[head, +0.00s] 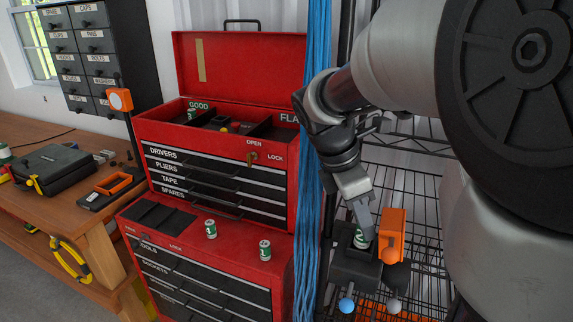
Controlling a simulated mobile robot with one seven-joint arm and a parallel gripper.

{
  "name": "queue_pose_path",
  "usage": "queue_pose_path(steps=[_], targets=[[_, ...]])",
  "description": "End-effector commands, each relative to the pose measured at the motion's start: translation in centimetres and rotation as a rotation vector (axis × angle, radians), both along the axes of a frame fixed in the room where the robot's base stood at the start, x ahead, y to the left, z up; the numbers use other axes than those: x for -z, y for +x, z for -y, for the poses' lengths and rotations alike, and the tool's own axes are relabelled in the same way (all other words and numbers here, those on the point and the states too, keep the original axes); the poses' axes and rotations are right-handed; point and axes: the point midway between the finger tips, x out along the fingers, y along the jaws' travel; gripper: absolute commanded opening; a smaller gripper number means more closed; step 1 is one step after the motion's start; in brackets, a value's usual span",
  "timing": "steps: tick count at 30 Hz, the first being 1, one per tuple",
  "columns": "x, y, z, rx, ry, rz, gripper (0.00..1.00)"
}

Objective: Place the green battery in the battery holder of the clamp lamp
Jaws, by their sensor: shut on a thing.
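My gripper (363,227) points down at the right of the head view, shut on a green-and-white battery (361,241). The battery is upright at the opening of a black box (350,272) on the wire rack; I cannot tell how deep it sits or whether it touches the bottom. The box has an orange upright part (393,228) on its right and round blue and grey knobs below. A lamp with an orange head (121,99) stands on a dark post at the left. I cannot tell which part is the clamp lamp's battery holder.
Two green-and-white batteries (211,229) (265,250) stand on the red lower tool chest (245,265). Another battery (192,114) is in the open upper toolbox. Blue cables (308,190) hang left of my arm. The wooden bench (60,215) holds a black case and an orange-framed item.

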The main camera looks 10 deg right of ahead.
Motion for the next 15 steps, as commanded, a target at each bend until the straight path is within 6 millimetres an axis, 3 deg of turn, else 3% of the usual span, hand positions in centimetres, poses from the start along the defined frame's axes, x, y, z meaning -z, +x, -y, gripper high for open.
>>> queue_pose_path(steps=[15], targets=[[0.9,0.0,0.0,0.001,-0.001,0.001,0.0]])
